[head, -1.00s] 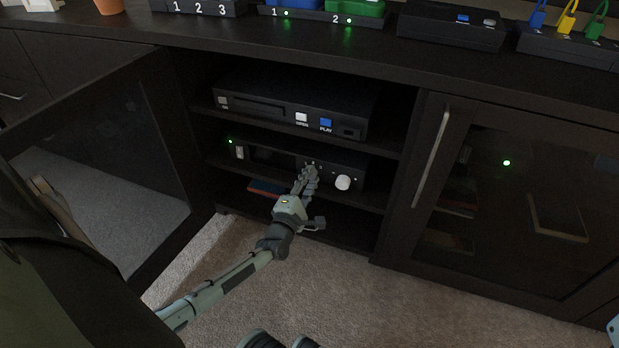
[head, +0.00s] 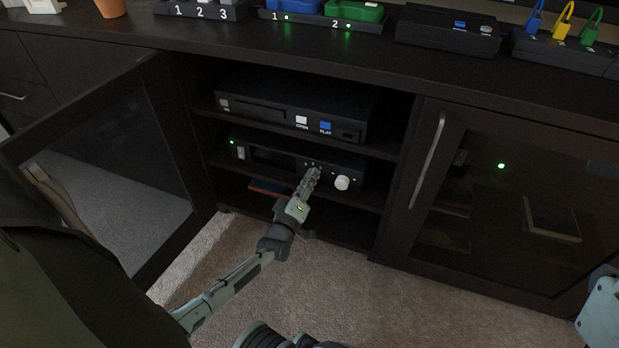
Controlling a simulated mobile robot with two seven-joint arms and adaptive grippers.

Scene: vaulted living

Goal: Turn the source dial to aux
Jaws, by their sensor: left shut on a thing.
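The receiver (head: 262,155) sits on the middle shelf of the open cabinet, with a green light at its left and a white knob (head: 342,183) at its right. My left gripper (head: 314,174) reaches up to the receiver's front, left of the white knob. Its fingers are shut on the source dial, which they hide. I cannot read any aux mark or the dial's pointing direction. Only a piece of my right arm shows at the lower right edge; its gripper is out of view.
A disc player (head: 270,108) with OPEN and PLAY buttons fills the shelf above. The open glass door (head: 110,170) stands at left, the closed door (head: 510,200) at right. A red and blue flat item (head: 268,187) lies on the bottom shelf.

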